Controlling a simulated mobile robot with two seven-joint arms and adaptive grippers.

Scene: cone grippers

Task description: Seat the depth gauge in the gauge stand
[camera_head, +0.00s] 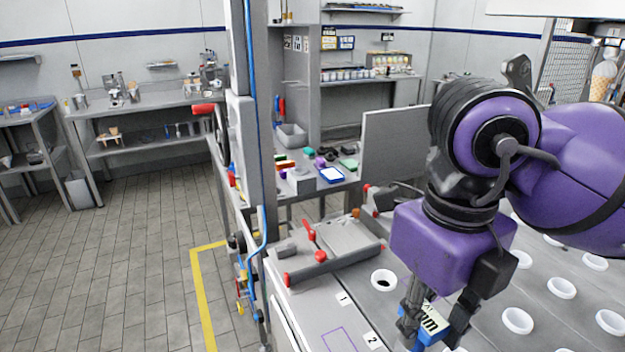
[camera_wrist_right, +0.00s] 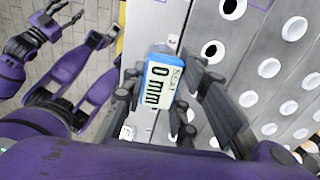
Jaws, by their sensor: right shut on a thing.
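The depth gauge (camera_head: 429,325) is a small blue block with a pale display reading in mm. In the right wrist view the gauge (camera_wrist_right: 159,84) shows "0 mm" on its display. My right gripper (camera_head: 436,322) is shut on it, with dark fingers on both sides, above the grey bench. The fingers also show in the right wrist view (camera_wrist_right: 165,95). The gauge's lower end is hidden in the head view. I cannot make out the gauge stand for certain.
The grey bench has several white-rimmed holes; one (camera_head: 383,279) is just left of the right gripper. Labels 1 and 2 and a purple outline (camera_head: 338,340) mark its front. A grey fixture with red handles (camera_head: 320,250) stands left. An upright grey panel (camera_head: 395,145) stands behind.

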